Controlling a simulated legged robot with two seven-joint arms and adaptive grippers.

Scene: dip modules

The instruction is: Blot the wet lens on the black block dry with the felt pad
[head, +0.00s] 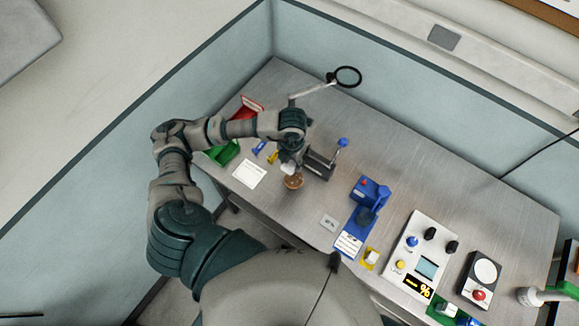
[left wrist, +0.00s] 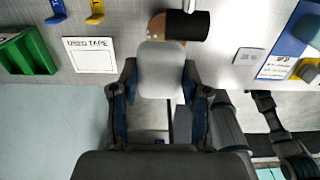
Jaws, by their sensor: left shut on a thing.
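My left gripper (head: 290,160) is over the near-left part of the bench, shut on a pale grey, rounded piece that looks like the felt pad (left wrist: 161,68). In the left wrist view the pad sits between the two fingers and overlaps a round brown disc (left wrist: 157,25). The disc (head: 293,182) shows just below the gripper in the head view. I cannot tell whether pad and disc touch. A black cylinder (left wrist: 187,25) shows beside the disc. A dark block (head: 318,166) with a blue-knobbed lever stands right of the gripper. I cannot make out the wet lens. My right gripper is not in view.
A white "used tape" card (left wrist: 90,55), a green bin (left wrist: 28,52) and a red bin (head: 250,107) lie to the left. A blue fixture (head: 362,215), a control panel (head: 420,255) and a black box with a red button (head: 480,280) stand right. A ring magnifier (head: 347,77) is behind.

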